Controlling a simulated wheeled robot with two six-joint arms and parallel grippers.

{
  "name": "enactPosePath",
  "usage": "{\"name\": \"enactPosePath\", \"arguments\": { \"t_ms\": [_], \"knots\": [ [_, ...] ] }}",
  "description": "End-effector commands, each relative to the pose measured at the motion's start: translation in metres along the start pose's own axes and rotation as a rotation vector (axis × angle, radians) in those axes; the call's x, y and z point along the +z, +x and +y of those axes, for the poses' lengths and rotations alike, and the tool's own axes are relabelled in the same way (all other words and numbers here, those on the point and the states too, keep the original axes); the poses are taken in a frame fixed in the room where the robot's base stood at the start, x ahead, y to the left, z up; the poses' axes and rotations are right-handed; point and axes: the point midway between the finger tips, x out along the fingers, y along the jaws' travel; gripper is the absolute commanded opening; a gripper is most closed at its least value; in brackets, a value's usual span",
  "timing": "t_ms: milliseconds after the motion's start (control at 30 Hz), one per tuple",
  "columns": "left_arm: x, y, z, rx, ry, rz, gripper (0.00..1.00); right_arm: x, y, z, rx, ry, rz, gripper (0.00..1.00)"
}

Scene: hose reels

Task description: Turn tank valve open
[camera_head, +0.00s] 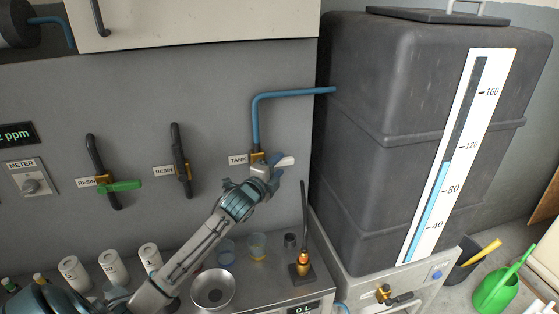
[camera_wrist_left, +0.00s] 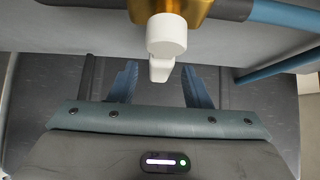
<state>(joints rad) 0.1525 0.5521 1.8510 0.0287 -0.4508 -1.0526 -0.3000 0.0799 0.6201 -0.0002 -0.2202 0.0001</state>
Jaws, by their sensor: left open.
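The tank valve is a brass body (camera_head: 257,158) on the grey wall, beside the TANK label (camera_head: 237,160) and below a blue pipe. Its white handle (camera_head: 286,161) sticks out to the right in the head view. In the left wrist view the white handle (camera_wrist_left: 166,38) hangs from the brass body (camera_wrist_left: 200,8), with its tip close to the gap between my fingers. My left gripper (camera_head: 272,176) is at the valve, open and empty, with its blue-grey fingers (camera_wrist_left: 160,84) apart. Whether a finger touches the handle cannot be told. My right gripper is not in view.
A large dark tank (camera_head: 410,120) with a level gauge (camera_head: 458,160) stands right of the valve. Below are a counter with cups, a round steel dish (camera_head: 212,290) and an upright brass-based rod (camera_head: 302,262). A green-handled resin valve (camera_head: 120,186) is on the wall left.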

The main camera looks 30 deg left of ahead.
Motion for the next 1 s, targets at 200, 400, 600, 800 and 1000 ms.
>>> {"name": "enactPosePath", "arguments": {
  "t_ms": [200, 400, 600, 800, 1000],
  "knots": [
    [0.000, 0.015, 0.000, 0.001, -0.001, 0.000, 0.44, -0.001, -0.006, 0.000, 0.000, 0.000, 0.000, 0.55],
    [0.000, 0.016, 0.001, 0.000, 0.000, 0.000, 0.44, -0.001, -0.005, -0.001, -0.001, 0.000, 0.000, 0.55],
    [0.000, 0.015, 0.001, 0.001, 0.000, 0.000, 0.18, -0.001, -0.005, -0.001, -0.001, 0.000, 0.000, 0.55],
    [0.000, 0.015, 0.001, 0.001, 0.000, 0.000, 0.00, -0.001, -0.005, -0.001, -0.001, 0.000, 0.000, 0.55],
    [0.000, 0.020, 0.002, -0.008, -0.009, -0.001, 0.00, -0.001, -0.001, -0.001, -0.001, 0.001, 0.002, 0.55]
  ]
}}
